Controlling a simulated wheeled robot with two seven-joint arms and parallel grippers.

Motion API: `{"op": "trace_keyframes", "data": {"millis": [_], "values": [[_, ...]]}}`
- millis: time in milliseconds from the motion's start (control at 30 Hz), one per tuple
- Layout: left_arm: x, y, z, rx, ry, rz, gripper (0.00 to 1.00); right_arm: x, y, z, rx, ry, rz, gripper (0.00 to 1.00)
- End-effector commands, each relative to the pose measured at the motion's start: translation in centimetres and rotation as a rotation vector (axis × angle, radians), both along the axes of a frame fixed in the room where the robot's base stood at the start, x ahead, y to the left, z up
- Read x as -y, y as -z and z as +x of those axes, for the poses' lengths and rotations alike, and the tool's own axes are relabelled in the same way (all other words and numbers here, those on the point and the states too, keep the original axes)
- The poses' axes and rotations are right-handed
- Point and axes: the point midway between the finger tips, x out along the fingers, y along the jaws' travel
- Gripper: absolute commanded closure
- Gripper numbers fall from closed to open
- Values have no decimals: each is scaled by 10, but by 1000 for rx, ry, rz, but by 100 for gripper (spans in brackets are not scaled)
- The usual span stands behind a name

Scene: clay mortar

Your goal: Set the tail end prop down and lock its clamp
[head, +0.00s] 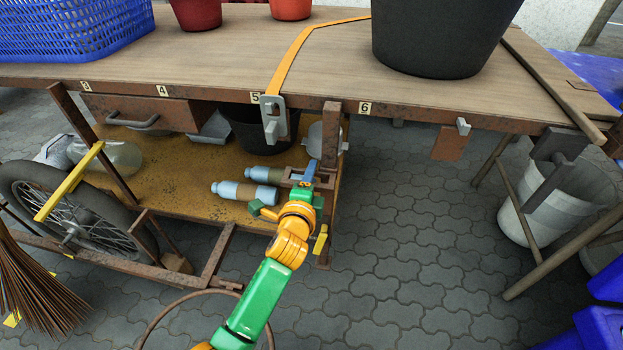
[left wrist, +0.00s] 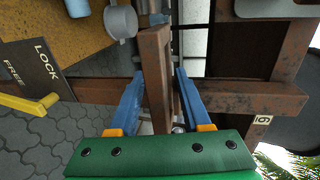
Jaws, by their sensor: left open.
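The rusty end post (head: 331,130) stands under the tabletop near label 6. A rusty bar (left wrist: 155,75), apparently part of the tail end prop, runs between the blue fingers of my left gripper (left wrist: 160,100) in the left wrist view. The fingers are open, one on each side, with a gap visible. In the head view my left gripper (head: 306,175) is at the rusty bracket beside the post. A yellow lever (head: 320,242), apparently the clamp's, is low on the post. It also shows in the left wrist view (left wrist: 28,103), beside a LOCK/FREE plate (left wrist: 35,68). Its setting is unclear.
Two bottles (head: 245,191) lie on the lower shelf (head: 190,200), left of my gripper. An orange strap (head: 290,60) with a metal buckle (head: 273,118) hangs over the table edge. A large dark tub (head: 435,40) stands on the tabletop (head: 220,65).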

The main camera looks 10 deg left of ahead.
Motion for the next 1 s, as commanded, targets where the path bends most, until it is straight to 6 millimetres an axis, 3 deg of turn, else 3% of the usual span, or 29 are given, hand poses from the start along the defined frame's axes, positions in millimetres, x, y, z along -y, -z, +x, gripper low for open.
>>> {"op": "trace_keyframes", "data": {"millis": [67, 200, 233, 1000], "values": [[0, 0, 0, 0, 0, 0, 57, 0, 0, 0, 0, 0, 0, 50], [0, 0, 0, -1, 0, -1, 95, 0, 0, 0, 0, 0, 0, 50], [0, 0, 0, 0, 0, -1, 100, 0, 0, 0, 0, 0, 0, 50], [0, -2, 0, 4, 1, -1, 100, 0, 0, 1, 2, 0, -1, 50]]}}
